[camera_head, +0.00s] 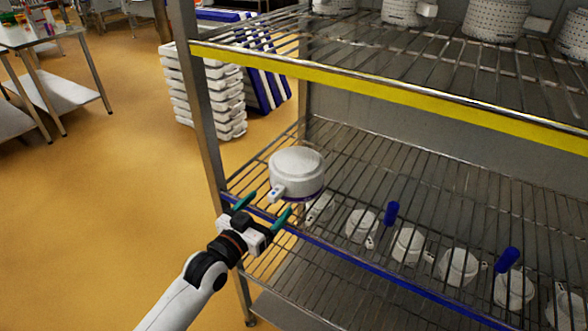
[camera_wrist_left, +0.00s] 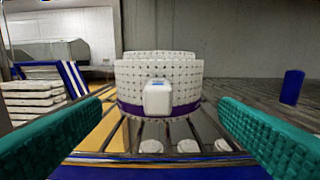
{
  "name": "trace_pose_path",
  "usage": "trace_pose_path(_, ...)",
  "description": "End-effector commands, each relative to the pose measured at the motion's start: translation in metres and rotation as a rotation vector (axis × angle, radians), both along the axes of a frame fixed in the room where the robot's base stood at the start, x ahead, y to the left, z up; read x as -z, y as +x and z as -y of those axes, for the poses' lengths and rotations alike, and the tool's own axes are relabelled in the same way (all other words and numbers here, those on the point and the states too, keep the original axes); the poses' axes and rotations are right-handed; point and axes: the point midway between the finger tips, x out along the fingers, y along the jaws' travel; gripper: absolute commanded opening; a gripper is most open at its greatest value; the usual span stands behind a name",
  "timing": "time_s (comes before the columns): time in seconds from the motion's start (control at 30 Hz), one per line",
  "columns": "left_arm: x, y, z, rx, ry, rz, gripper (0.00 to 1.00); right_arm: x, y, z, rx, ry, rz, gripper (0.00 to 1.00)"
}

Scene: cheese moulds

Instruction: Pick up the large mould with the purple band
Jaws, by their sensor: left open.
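The large white mould (camera_head: 297,172) with a purple band round its base stands on the wire shelf at its left end. In the left wrist view the mould (camera_wrist_left: 158,82) is straight ahead, its dotted wall upright, its white tab (camera_wrist_left: 157,98) facing me and the purple band low down. My left gripper (camera_head: 262,212) is open at the shelf's front edge, with teal fingers pointing at the mould. In the left wrist view the fingers (camera_wrist_left: 160,130) stand wide on either side, apart from the mould, with nothing between them. My right gripper is not in view.
A blue strip (camera_head: 372,270) edges this shelf. The upper shelf has a yellow edge (camera_head: 380,92). A steel post (camera_head: 206,120) stands at the left.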

Motion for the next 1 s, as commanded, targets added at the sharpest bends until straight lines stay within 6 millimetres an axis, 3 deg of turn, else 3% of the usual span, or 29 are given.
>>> trace_pose_path(0.2, -0.007, 0.02, 0.014, 0.0, 0.0, 0.003, 0.84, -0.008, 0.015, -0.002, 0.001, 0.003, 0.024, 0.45)
trace_pose_path(0.4, -0.006, 0.041, 0.029, 0.0, 0.0, 0.0, 0.84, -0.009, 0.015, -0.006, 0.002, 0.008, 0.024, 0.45)
trace_pose_path(0.7, -0.006, 0.044, 0.03, 0.0, 0.001, 0.001, 0.82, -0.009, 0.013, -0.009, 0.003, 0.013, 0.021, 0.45)
trace_pose_path(1.0, -0.006, 0.044, 0.03, 0.0, 0.001, 0.001, 0.33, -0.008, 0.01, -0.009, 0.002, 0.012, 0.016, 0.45)
